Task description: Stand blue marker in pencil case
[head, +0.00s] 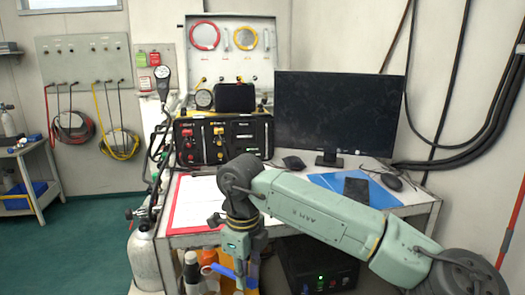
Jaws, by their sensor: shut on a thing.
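My gripper (246,276) points down at the front edge of the desk, low in the head view. It is shut on a blue marker (222,271), which sticks out to the left of the fingers, tilted. The rest of the marker is hidden by the fingers. I cannot make out a pencil case for certain.
Bottles (192,268) stand below the desk edge near my gripper. A gas cylinder (143,258) stands left. Green floor lies open further left.

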